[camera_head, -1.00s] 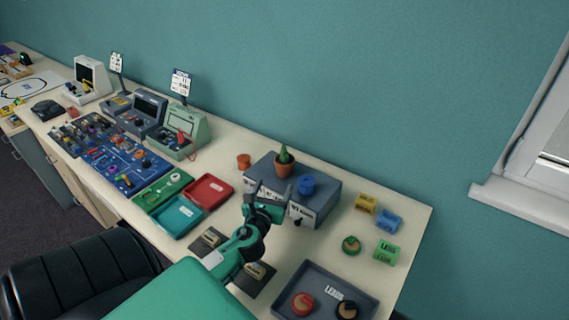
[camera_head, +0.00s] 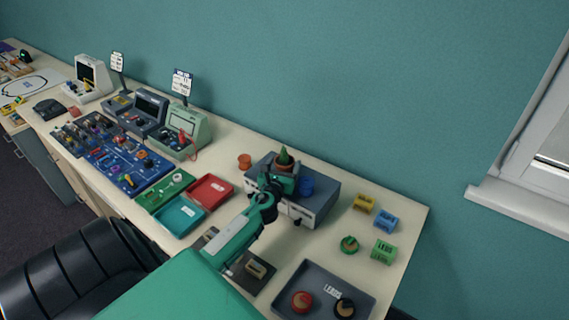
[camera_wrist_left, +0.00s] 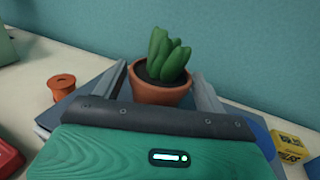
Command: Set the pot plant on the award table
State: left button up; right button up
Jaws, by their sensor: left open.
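The pot plant (camera_head: 284,159), a green succulent in a terracotta pot, stands upright on a grey drawer box (camera_head: 323,198) on the long table. It also shows in the left wrist view (camera_wrist_left: 161,92). My left gripper (camera_head: 282,174) is open, with one finger on each side of the pot in the left wrist view (camera_wrist_left: 163,85). I cannot tell whether the fingers touch the pot. The lower part of the pot is hidden by my gripper in the left wrist view. My right gripper is not in view. I cannot make out which table is the award table.
A blue round item (camera_head: 306,186) sits on the box close to the plant. An orange spool (camera_head: 244,161) stands left of the box. Red (camera_head: 211,190) and teal trays, yellow (camera_head: 363,203), blue and green blocks, and a dark LEADS tray (camera_head: 328,270) are nearby.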

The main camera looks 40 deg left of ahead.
pick_arm(q)
jog(key=shift+w+a, duration=0.35)
jog(key=shift+w, duration=0.3)
jog(key=c, duration=0.9)
jog(key=shift+c, duration=0.2)
jog(key=shift+r, duration=0.1)
